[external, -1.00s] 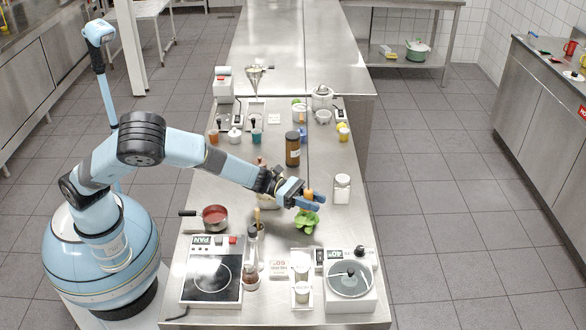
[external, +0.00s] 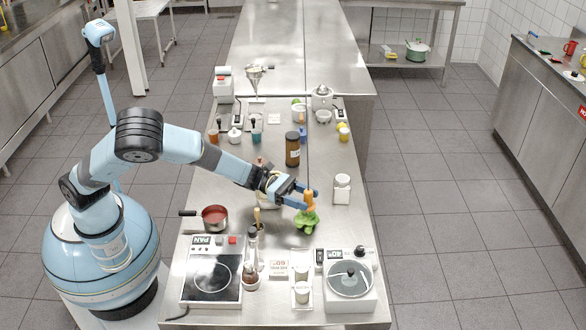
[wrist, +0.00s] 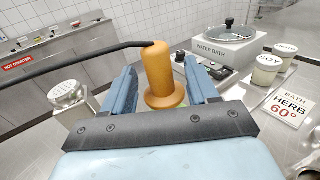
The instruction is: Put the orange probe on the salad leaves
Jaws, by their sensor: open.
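The orange probe (external: 310,198) stands roughly upright above the green salad leaves (external: 306,221) on the steel table, and its lower end appears to meet them. In the wrist view the probe (wrist: 158,72) shows a rounded top, a flared foot and a dark cable running off to the left. My gripper (external: 312,203) is open, with its blue fingers on either side of the probe; in the wrist view the gripper (wrist: 165,85) shows the probe between them. The leaves are mostly hidden there, and the exact contact under the probe cannot be made out.
The water bath (external: 349,278) and a tray with small pots (external: 301,291) stand in front of the leaves. A white-lidded jar (external: 342,188) is to the right, a brown jar (external: 292,149) behind. A red pan (external: 215,217) and hot plate (external: 212,277) are at left.

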